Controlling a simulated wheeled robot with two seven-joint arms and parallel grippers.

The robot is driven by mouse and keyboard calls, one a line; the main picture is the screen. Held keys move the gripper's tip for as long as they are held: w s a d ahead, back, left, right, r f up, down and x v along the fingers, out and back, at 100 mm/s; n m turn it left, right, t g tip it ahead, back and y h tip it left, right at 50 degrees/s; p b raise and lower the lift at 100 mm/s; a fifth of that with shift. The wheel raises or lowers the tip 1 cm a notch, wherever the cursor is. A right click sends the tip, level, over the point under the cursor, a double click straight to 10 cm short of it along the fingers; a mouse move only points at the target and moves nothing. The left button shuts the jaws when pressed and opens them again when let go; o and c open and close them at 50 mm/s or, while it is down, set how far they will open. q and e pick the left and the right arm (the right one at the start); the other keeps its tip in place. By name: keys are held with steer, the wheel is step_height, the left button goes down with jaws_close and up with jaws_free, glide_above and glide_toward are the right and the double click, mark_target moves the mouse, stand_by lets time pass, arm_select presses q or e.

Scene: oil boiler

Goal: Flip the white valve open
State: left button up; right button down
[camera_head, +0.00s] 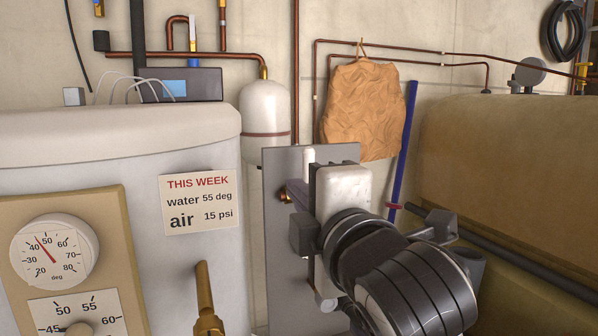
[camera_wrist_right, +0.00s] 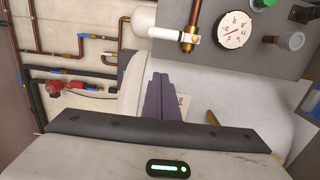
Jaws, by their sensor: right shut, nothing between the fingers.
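My right gripper (camera_head: 298,192) is shut and empty in front of the panel. In the right wrist view its purple-grey fingers (camera_wrist_right: 160,95) are together, below the lever in the picture and seemingly apart from it. Part of the valve is hidden behind my right gripper in the head view. My left gripper is not in view.
The grey panel (camera_head: 282,240) carries a round gauge (camera_wrist_right: 233,30) and knobs. A white boiler (camera_head: 110,135) with dials and a note (camera_head: 200,202) stands left. A brass handle (camera_head: 205,295) sticks out near it. A large tan tank (camera_head: 510,170) stands right.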

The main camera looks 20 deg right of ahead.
glide_toward(305, 179)
steer(key=w+a+r, duration=0.2)
steer(key=w+a, duration=0.3)
steer(key=w, duration=0.1)
steer(key=d, duration=0.1)
steer(key=w+d+p, duration=0.1)
steer(key=d, duration=0.1)
steer(key=shift+d, duration=0.3)
steer(key=shift+r, duration=0.1)
